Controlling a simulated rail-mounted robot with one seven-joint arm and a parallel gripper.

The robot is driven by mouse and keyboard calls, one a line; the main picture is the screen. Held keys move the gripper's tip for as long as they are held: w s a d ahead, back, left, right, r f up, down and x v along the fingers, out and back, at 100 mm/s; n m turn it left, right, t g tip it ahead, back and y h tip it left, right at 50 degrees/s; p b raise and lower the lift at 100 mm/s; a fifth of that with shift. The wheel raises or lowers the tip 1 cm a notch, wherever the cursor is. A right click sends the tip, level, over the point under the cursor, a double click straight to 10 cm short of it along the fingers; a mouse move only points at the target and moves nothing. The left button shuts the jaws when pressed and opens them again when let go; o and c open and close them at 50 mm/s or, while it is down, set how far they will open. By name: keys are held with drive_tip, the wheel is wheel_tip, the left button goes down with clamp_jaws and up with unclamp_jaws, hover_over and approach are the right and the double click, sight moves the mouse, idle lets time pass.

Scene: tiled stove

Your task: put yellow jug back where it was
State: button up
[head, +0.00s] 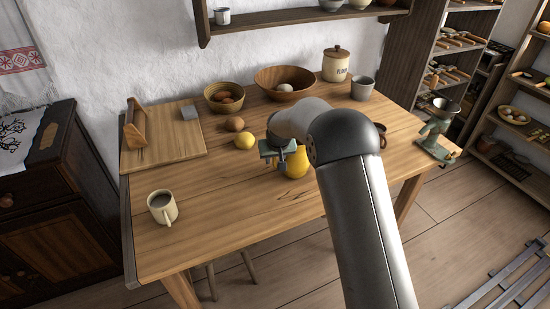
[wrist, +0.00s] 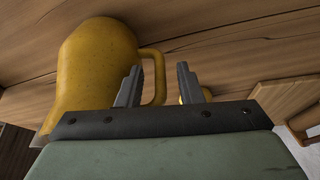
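The yellow jug (head: 297,164) stands on the wooden table, partly hidden behind my gripper (head: 282,165) and arm. In the wrist view the jug (wrist: 95,75) fills the left side, with its handle toward the middle. My gripper (wrist: 159,68) has its two fingers apart. The handle appears in the gap between them, with space on either side. I cannot tell how deep the handle sits between the fingers.
A lemon (head: 244,141) and a brown round item (head: 235,124) lie left of my gripper. Bowls (head: 286,82), a flour jar (head: 336,65) and a grey cup (head: 362,88) stand behind. A mug (head: 162,207) stands front left. The table's front middle is clear.

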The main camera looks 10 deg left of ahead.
drive_tip(key=shift+r, duration=0.35)
drive_tip(key=s+d+r+b, duration=0.1)
drive_tip(key=s+d+r, duration=0.3)
drive_tip(key=r, duration=0.2)
drive_tip(key=s+d+r, duration=0.4)
drive_tip(key=s+r, duration=0.1)
drive_tip(key=r, duration=0.2)
drive_tip(key=s+d+f+m+g, duration=0.1)
drive_tip(key=s+d, duration=0.5)
drive_tip(key=s, duration=0.5)
drive_tip(key=s+d+f+m+g+h, duration=0.1)
drive_tip(key=s+d, duration=0.5)
drive_tip(key=s, duration=0.5)
drive_tip(key=s+d+f+m+g, duration=0.1)
drive_tip(key=s+d+m, duration=0.1)
drive_tip(key=s+d, duration=0.4)
drive_tip(key=s, duration=0.5)
drive_tip(key=shift+d+g, duration=0.25)
drive_tip(key=shift+g, duration=0.15)
